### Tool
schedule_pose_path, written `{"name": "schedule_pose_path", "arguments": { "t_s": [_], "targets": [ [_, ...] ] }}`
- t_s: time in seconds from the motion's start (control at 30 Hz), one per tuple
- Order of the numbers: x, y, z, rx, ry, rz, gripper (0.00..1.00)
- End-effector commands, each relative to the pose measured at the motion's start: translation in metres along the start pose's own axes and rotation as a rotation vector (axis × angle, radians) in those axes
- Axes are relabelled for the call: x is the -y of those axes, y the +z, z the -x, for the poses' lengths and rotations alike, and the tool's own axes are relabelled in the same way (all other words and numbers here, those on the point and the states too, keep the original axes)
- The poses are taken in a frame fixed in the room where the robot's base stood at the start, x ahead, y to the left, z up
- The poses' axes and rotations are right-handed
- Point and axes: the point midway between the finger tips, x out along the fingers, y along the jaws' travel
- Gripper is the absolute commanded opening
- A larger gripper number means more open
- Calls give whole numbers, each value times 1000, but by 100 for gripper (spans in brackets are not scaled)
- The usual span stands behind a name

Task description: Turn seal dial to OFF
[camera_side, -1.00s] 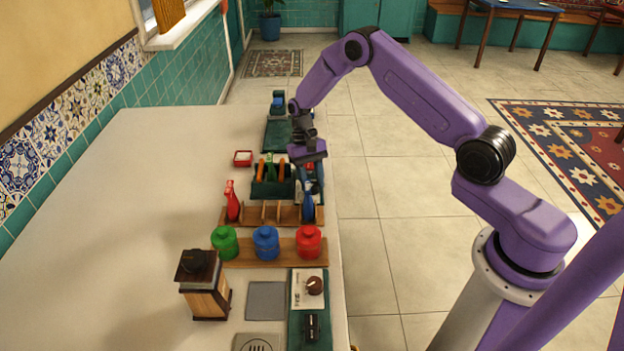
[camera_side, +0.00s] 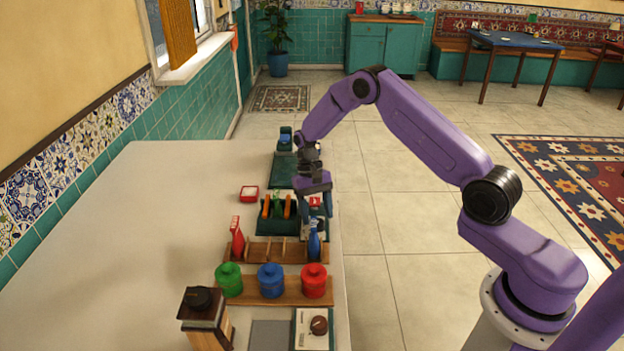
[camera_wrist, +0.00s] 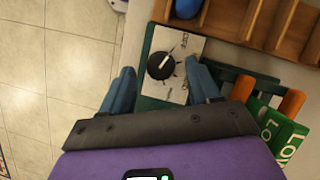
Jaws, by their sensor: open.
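A round black dial (camera_wrist: 159,66) with a white pointer line sits on a white plate (camera_wrist: 190,47) in the wrist view. The line points to the upper right of the picture. Small dark print stands at the plate's right side, too small to read surely. My gripper (camera_wrist: 160,72) is open, one blue finger on each side of the dial in the picture. I cannot tell whether the fingers touch it. In the side view my gripper (camera_side: 318,205) points down over the right edge of the counter and hides the dial.
A green holder (camera_side: 278,218) with orange and green tags stands just left of my gripper. A wooden rack (camera_side: 270,252) with red and blue spray bottles is nearer the camera. Lidded jars and another, brown dial (camera_side: 319,325) follow. The counter's left part is clear.

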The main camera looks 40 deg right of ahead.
Motion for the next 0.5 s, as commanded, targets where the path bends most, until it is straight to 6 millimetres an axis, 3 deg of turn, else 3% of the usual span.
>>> {"name": "schedule_pose_path", "arguments": {
  "t_s": [0.5],
  "targets": [
    [0, -1, 108, -6, -1, 1, 61]
  ]
}}
